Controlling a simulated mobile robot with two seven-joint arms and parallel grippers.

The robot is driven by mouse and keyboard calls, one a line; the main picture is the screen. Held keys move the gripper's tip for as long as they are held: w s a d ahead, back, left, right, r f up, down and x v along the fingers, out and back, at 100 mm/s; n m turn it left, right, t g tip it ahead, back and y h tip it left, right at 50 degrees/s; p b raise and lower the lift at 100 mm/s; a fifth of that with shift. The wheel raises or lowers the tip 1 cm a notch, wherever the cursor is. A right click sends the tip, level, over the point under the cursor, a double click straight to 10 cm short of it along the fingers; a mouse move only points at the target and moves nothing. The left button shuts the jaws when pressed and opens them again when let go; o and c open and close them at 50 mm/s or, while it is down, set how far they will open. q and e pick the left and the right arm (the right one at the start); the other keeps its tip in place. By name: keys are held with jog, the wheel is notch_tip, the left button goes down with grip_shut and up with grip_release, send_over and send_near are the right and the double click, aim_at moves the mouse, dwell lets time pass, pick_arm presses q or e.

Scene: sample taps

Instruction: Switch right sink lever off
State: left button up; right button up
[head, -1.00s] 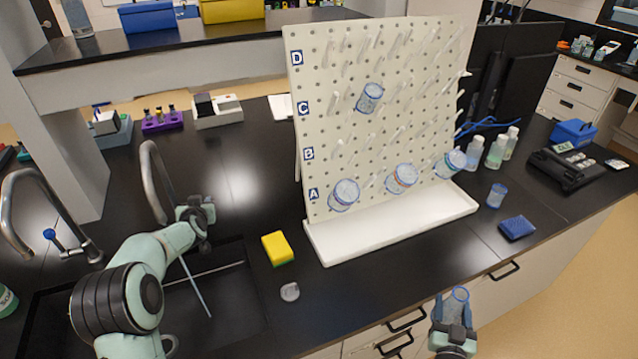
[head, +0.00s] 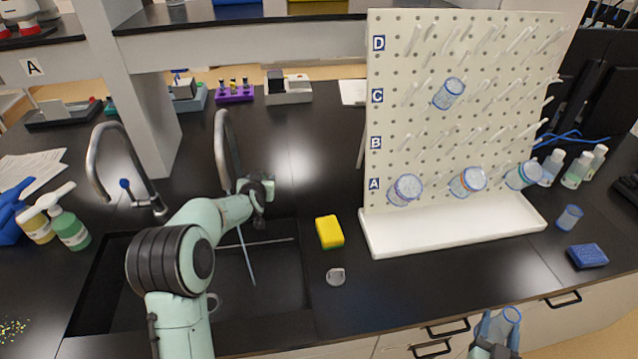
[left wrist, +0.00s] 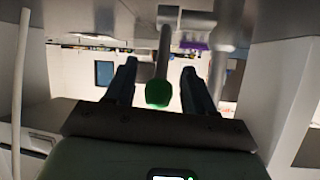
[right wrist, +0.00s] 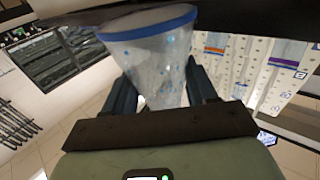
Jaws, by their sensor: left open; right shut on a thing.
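The right sink tap (head: 226,145) is a grey gooseneck behind my left arm. Its lever is hidden in the head view. My left gripper (head: 266,188) is beside this tap, its fingers hard to make out. In the left wrist view, a grey lever with a green tip (left wrist: 158,93) shows between the open fingers of my left gripper (left wrist: 160,88); I cannot tell whether they touch. A thin pale blue streak (head: 246,258) slants down into the sink (head: 285,275). My right gripper (head: 497,335) is shut on a clear blue-rimmed cup (right wrist: 150,55), beyond the counter's front edge.
The left tap (head: 105,165) has a blue-tipped lever (head: 124,184). A yellow sponge (head: 329,232) and a grey lid-like piece (head: 336,276) lie right of the sink. A pegboard rack (head: 455,130) with several cups stands to the right. Spray bottles (head: 68,225) stand at left.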

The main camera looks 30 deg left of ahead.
jog(key=shift+w+r+p, duration=0.1)
jog(key=shift+r+p, duration=0.2)
jog(key=shift+r, duration=0.05)
pick_arm(q)
jog(key=v, duration=0.9)
jog(key=shift+s+d, duration=0.15)
jog(key=shift+s, duration=0.15)
